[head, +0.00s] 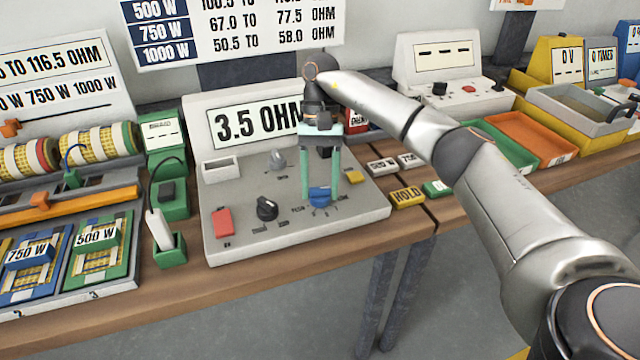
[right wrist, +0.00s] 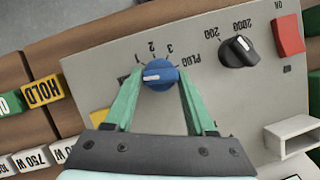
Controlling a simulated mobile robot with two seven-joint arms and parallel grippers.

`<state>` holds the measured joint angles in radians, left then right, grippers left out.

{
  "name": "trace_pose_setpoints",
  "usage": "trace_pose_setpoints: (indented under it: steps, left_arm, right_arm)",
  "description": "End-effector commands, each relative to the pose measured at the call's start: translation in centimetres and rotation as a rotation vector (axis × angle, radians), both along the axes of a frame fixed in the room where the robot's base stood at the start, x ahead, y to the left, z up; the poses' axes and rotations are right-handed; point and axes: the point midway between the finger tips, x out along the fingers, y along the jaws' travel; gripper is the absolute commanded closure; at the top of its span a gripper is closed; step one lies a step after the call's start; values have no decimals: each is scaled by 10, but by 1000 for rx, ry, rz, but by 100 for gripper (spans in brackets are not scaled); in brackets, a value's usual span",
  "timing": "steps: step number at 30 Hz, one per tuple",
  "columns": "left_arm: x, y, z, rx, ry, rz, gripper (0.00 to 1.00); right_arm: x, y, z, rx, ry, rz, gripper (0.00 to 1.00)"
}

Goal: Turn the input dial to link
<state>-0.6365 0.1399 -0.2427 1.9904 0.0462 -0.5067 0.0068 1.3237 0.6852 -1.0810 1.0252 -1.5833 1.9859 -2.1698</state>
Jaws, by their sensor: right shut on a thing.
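The input dial is a blue knob (head: 320,196) on the front of a grey meter console (head: 290,241), with printed marks around it. In the right wrist view the blue dial (right wrist: 160,75) carries a white pointer line that lies toward the left. The marks PLUG, 3, 2 and 1 run around it, and the mark at the far left is partly hidden by a finger. My right gripper (head: 319,188) comes down from above, shut on the blue dial with one green finger on each side. My left gripper is not in view.
The console also bears a black range dial (head: 267,208), a grey knob (head: 278,160), a red button (head: 222,222), a yellow block and a display reading 3.5 OHM (head: 256,122). A yellow HOLD block (head: 407,196) lies right of it. A probe in a green holder (head: 170,250) stands left.

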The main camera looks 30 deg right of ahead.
Motion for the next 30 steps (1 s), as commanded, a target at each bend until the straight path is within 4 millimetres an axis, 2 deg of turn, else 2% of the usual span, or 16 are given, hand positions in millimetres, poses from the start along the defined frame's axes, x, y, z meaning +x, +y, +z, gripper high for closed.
trace_pose_setpoints:
  steps: [2,3,9,20,23,30]
  left_arm:
    - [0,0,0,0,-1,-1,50]
    - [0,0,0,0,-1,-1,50]
    - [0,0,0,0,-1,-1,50]
    - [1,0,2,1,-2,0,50]
    - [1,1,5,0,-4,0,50]
    - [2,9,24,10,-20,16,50]
  right_arm:
    - [0,0,1,0,-2,1,100]
    - [0,0,1,0,-2,1,44]
    - [0,0,1,0,-1,0,21]
    - [2,-1,6,0,-1,-1,19]
    - [7,-4,19,0,-4,-3,19]
    - [22,-15,69,-3,-3,-4,19]
